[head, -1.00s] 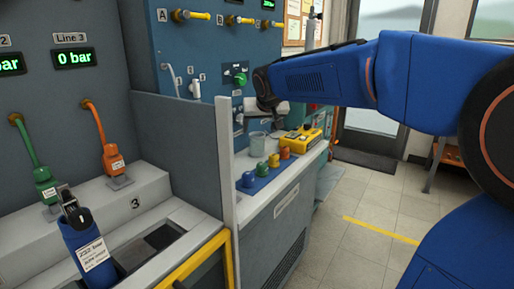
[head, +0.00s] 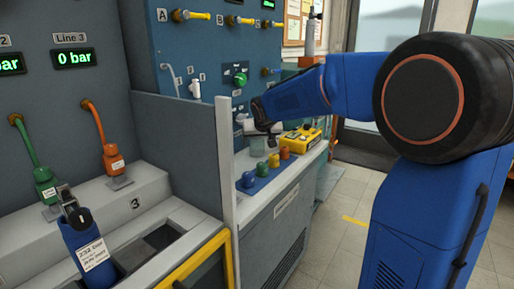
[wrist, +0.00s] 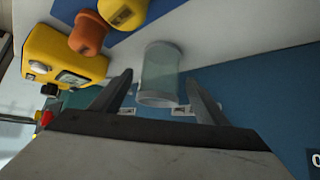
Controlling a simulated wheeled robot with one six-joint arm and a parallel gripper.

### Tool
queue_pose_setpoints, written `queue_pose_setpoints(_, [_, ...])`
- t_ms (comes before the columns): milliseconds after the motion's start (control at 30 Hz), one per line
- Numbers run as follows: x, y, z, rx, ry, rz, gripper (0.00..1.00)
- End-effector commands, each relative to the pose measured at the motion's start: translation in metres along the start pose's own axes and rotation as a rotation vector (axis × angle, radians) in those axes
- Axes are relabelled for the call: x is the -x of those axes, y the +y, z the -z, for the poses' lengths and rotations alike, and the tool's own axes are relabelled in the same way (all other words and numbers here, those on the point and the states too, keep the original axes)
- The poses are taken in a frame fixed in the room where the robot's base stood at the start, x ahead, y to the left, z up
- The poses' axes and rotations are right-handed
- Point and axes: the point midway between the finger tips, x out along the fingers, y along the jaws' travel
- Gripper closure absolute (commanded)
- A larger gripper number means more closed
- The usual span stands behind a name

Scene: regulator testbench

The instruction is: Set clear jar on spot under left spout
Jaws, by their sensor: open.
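The clear jar (head: 257,142) stands on the light counter beside the yellow device in the head view. My gripper (head: 262,128) is over the jar there and partly covers it. In the wrist view the jar (wrist: 160,72) shows in the gap between the two fingertips of my gripper (wrist: 159,79). The fingers are open, one on each side, with visible gaps; how deep the jar sits between them is unclear. A thin curved spout (head: 171,77) and a white tap (head: 195,90) are on the blue panel to the left. The area below them is hidden by the grey partition.
The grey partition (head: 180,140) ends in a pale upright post (head: 228,165) left of the jar. Coloured knobs, including a blue one (head: 249,179), stand on a blue strip close to the jar. The yellow device (head: 301,138) is just to its right.

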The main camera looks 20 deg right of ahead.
Motion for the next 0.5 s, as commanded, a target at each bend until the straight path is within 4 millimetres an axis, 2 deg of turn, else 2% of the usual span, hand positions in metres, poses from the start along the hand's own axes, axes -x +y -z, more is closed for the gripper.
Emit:
queue_pose_setpoints(33, [-0.009, 0.001, -0.002, 0.0, -0.004, -0.001, 0.32])
queue_pose_setpoints(167, [-0.022, 0.001, -0.001, 0.0, -0.001, 0.0, 0.32])
queue_pose_setpoints(400, [-0.025, 0.001, 0.0, 0.0, 0.0, 0.0, 0.32])
queue_pose_setpoints(433, [-0.025, 0.001, 0.0, 0.0, 0.0, 0.0, 0.37])
queue_pose_setpoints(500, [-0.025, 0.001, 0.0, 0.0, 0.0, 0.0, 0.54])
